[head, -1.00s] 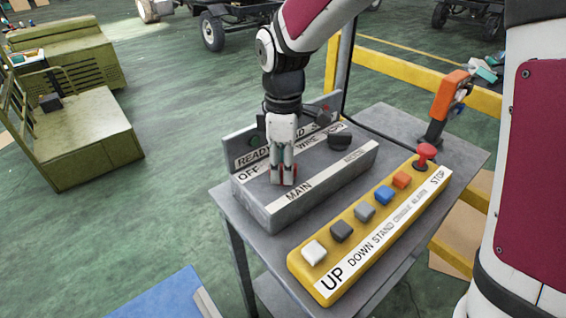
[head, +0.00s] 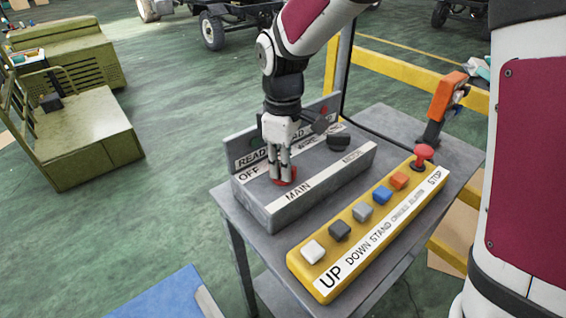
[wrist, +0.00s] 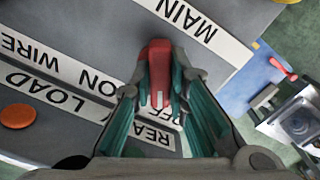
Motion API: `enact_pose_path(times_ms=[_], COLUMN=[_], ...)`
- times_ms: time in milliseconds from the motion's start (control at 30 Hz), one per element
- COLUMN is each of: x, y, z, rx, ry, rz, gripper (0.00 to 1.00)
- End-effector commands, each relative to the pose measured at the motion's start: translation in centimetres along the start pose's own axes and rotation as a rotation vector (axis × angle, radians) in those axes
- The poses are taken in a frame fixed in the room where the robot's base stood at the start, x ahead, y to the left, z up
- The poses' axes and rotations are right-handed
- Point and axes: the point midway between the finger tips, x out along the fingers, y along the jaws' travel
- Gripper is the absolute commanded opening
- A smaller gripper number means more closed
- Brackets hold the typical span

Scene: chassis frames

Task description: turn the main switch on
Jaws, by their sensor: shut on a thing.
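OFF and ON labels lie near the knob. The fingers partly cover the OFF label in the wrist view, and I cannot tell which setting the knob has.
A black knob (head: 339,141) sits farther right on the box. In front is a yellow button panel (head: 322,281) with several coloured buttons and a red stop button (head: 424,152). An orange-handled device (head: 447,95) stands at the table's back right. The grey table (head: 455,160) has little free room.

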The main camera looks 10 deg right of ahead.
Motion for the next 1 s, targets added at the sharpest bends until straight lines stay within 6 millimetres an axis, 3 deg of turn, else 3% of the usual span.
enact_pose_path(times_ms=[1000], x=[-0.27], y=[-0.03], z=[-0.08], rx=[0.96], ry=[0.004], rz=[0.002], gripper=[0.0])
